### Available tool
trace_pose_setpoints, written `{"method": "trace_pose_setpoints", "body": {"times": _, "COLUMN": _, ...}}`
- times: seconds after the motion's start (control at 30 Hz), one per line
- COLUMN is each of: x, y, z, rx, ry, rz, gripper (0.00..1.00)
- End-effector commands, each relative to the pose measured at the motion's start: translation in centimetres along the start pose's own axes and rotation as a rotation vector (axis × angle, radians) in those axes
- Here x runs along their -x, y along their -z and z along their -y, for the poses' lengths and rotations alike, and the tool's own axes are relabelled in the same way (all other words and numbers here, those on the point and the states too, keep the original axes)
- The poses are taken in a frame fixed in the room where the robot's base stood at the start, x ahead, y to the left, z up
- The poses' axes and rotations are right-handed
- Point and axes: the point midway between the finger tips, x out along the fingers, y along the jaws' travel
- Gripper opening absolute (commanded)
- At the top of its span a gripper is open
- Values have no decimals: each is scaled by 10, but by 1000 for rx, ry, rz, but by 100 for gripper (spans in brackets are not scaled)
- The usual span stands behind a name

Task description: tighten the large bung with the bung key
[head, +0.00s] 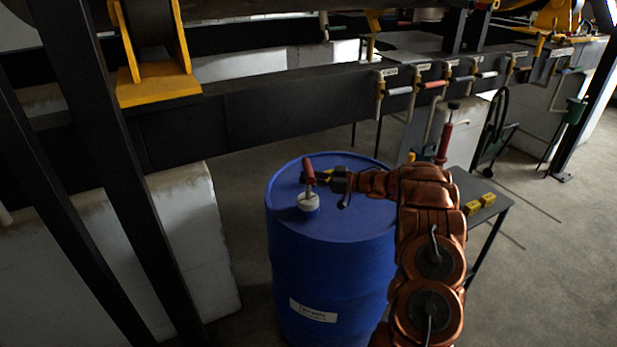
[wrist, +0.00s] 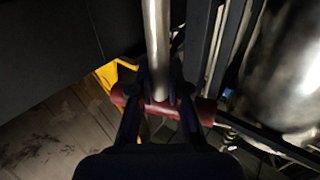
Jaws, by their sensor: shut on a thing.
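The bung key has a red crossbar handle (head: 309,171) and a pale metal shaft. In the head view it stands over the white large bung (head: 308,202) on top of the blue drum (head: 345,228). The shaft's lower end meets the bung in the picture; I cannot tell whether it is seated in it. My gripper (head: 318,178) reaches in from the right and is shut on the key at its handle. In the wrist view, my gripper's fingers (wrist: 160,100) close around the shaft (wrist: 157,45), where it joins the red handle (wrist: 205,110).
A dark side table (head: 480,187) with yellow blocks (head: 472,208) stands right of the drum. A dark post (head: 90,150) and white block (head: 185,240) stand left.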

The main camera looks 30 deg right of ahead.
Motion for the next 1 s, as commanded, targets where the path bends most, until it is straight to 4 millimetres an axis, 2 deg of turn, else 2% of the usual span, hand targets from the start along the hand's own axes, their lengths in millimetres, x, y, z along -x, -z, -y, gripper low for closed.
{"method": "trace_pose_setpoints", "body": {"times": 0.17, "x": 0, "y": -7, "z": 0, "rx": 0, "ry": -4, "rz": -1, "gripper": 0}}
{"method": "trace_pose_setpoints", "body": {"times": 1.0, "x": -1, "y": -7, "z": 0, "rx": 0, "ry": -229, "rz": -1, "gripper": 0}}
